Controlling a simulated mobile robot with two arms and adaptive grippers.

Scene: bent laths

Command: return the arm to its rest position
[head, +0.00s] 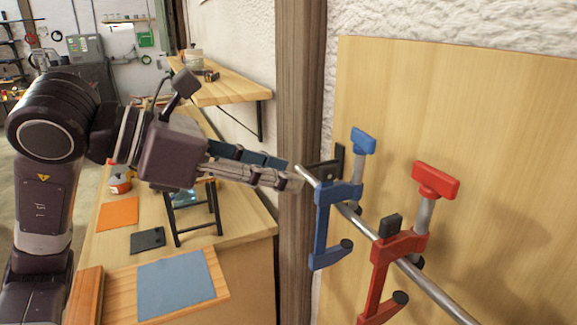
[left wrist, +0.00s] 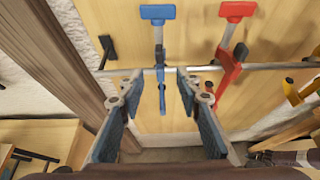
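My left arm reaches in from the left in the head view. Its gripper (head: 292,179) is level with the metal rail, just left of the blue clamp (head: 325,218). In the left wrist view the two fingers of the left gripper (left wrist: 157,88) are spread apart with nothing held between them. The blue clamp (left wrist: 159,60) hangs on the rail beyond, lined up with the gap between the fingers. The gap between fingertips and clamp is hard to judge. My right gripper does not show.
A red clamp (head: 381,270) hangs on the rail (head: 440,296) to the right; a yellow one (left wrist: 298,95) shows in the wrist view. A wooden post (head: 300,90) stands by the gripper. Below the arm is a workbench (head: 245,215) with a blue mat (head: 176,284); a shelf (head: 235,90) is behind.

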